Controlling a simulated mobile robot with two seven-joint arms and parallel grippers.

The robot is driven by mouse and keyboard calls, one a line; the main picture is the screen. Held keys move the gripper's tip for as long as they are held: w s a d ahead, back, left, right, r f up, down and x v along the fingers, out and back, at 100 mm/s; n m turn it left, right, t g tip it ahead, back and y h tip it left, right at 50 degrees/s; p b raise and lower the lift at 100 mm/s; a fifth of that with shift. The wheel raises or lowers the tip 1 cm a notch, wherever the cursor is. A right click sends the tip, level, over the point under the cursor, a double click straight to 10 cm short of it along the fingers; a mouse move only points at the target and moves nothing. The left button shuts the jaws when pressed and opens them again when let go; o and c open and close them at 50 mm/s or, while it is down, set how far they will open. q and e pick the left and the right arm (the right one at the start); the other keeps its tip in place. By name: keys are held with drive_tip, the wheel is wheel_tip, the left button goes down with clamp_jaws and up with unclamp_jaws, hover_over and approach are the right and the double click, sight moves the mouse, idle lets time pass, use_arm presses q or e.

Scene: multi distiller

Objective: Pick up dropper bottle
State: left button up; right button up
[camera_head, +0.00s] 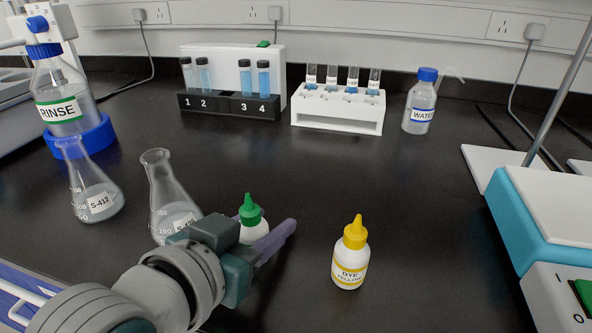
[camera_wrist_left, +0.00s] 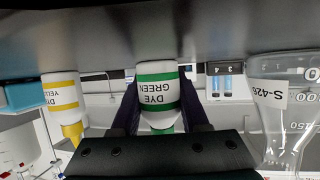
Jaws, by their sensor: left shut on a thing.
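The green-capped dropper bottle (camera_head: 250,213) is partly hidden behind my left gripper (camera_head: 272,240) in the head view. The left wrist view is upside down and shows this bottle, labelled DYE GREEN (camera_wrist_left: 158,92), between the two dark fingers. My left gripper is shut on its body. The bottle looks upright at bench level; I cannot tell whether its base touches the bench. A yellow-capped dropper bottle labelled DYE YELLOW (camera_head: 350,258) stands upright to the right, apart from the gripper. It also shows in the left wrist view (camera_wrist_left: 62,92). My right gripper is not in view.
Flask S-426 (camera_wrist_left: 272,105) stands close beside the gripper; flask S-412 (camera_head: 92,190) is farther left. The RINSE bottle (camera_head: 62,95), numbered tube rack (camera_head: 228,106), white tube rack (camera_head: 338,120) and WATER bottle (camera_head: 420,103) stand behind. A teal-and-white device (camera_head: 545,215) is right. Mid-bench is clear.

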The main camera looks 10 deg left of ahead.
use_arm(q)
drive_tip(key=c, duration=0.3)
